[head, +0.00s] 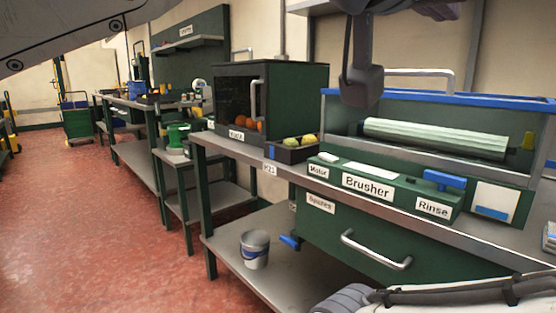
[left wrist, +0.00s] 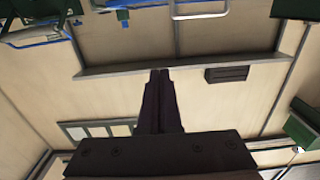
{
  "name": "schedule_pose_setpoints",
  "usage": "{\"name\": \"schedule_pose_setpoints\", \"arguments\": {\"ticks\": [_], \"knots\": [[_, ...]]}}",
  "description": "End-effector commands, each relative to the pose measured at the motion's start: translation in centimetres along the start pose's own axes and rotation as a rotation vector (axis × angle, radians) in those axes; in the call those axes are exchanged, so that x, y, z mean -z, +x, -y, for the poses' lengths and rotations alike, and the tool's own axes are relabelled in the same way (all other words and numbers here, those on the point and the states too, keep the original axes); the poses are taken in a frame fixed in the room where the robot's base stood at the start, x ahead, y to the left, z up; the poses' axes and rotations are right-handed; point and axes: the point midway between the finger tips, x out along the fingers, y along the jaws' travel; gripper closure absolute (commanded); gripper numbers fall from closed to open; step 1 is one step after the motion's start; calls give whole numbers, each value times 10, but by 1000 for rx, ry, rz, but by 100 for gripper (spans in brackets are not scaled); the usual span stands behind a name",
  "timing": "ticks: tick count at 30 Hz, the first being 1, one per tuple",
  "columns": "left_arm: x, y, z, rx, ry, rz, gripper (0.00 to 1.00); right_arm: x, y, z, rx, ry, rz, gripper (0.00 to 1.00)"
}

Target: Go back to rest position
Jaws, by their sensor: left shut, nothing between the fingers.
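My left gripper (head: 362,88) hangs at the top of the head view, dark and partly cut off by the upper edge. It appears in front of the brusher machine's (head: 368,185) upper part, above its pale green roller (head: 435,138). In the left wrist view its two dark fingers (left wrist: 159,75) lie together, shut and empty, against a beige wall. Nothing touches them. My right gripper is outside both views; only a pale part of my own body shows at the bottom right.
A dark green cabinet (head: 285,78) holds oranges. A black tray (head: 283,153) with yellow-green fruit stands beside it on the bench. A grey bucket (head: 254,250) stands on the lower shelf. The red floor (head: 100,230) at left is clear.

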Motion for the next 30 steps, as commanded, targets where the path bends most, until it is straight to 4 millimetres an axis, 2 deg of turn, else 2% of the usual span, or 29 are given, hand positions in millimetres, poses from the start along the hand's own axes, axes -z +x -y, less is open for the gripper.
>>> {"name": "schedule_pose_setpoints", "arguments": {"ticks": [11,17,20,23,24,26,30], "knots": [[-60,29,28,64,27,127,100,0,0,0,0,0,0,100],[-114,43,62,131,37,242,100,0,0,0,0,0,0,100],[-151,48,86,175,36,319,100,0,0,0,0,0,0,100],[-201,47,120,234,25,422,100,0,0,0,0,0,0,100],[-225,45,136,261,17,472,100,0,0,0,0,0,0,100],[-263,36,161,306,-4,552,100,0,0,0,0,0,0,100],[-351,1,214,406,-76,735,100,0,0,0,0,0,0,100]]}}
